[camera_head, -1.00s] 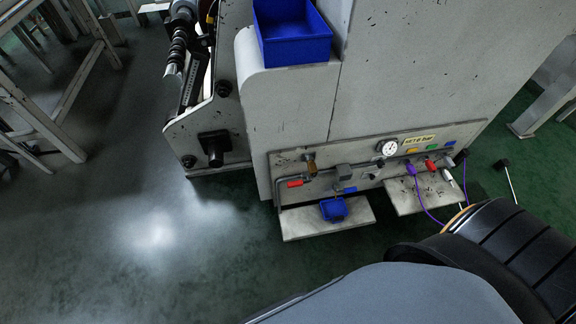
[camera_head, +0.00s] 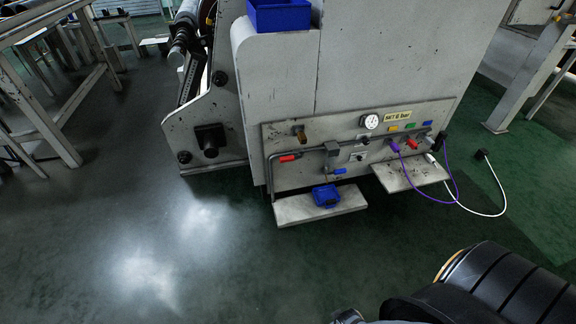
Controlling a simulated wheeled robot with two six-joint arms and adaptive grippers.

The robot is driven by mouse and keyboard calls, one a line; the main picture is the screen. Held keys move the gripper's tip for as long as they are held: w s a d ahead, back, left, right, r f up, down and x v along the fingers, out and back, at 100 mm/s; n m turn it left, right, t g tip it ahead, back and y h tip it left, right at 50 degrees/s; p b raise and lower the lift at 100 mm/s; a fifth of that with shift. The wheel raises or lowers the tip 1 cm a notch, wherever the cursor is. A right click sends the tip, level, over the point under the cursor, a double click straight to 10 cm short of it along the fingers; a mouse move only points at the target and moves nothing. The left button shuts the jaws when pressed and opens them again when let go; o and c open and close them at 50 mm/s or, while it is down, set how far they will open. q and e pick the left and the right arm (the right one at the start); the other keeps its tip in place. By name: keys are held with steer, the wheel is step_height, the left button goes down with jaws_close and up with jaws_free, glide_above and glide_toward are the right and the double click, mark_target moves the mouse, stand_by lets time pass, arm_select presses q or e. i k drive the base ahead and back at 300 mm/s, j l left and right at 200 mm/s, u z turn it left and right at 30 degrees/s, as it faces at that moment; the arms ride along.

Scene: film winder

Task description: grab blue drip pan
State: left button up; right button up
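The small blue drip pan (camera_head: 326,195) sits on the left low metal shelf (camera_head: 291,211) at the foot of the white machine. It lies below a grey fitting on the panel's piping. Neither gripper shows in the head view. A dark, ribbed rounded shape (camera_head: 490,290) fills the lower right corner, well apart from the pan.
The panel (camera_head: 372,151) carries a gauge (camera_head: 370,121), coloured valves, and purple and white hoses (camera_head: 487,212) that trail at the right. A larger blue bin (camera_head: 281,15) is on the machine. A workbench frame stands left. Green floor before the shelf is clear.

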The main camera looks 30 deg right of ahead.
mark_target(329, 196)
steer(key=z, duration=1.3)
steer(key=i+l+u, duration=0.1)
steer(key=u, duration=0.35)
steer(key=i+l+u, duration=0.15)
steer(key=u, duration=0.25)
steer(key=i+l+u, duration=0.1)
steer(key=l, duration=0.25)
steer(key=i+l+u, duration=0.1)
steer(key=l, duration=0.25)
steer(key=i+l, duration=0.25)
steer(key=i+l+u, duration=0.15)
steer(key=l, duration=0.35)
steer(key=l+u, duration=0.1)
steer(key=l, duration=0.25)
steer(key=i+l+u, duration=0.1)
steer(key=l, duration=0.3)
steer(key=i, duration=0.05)
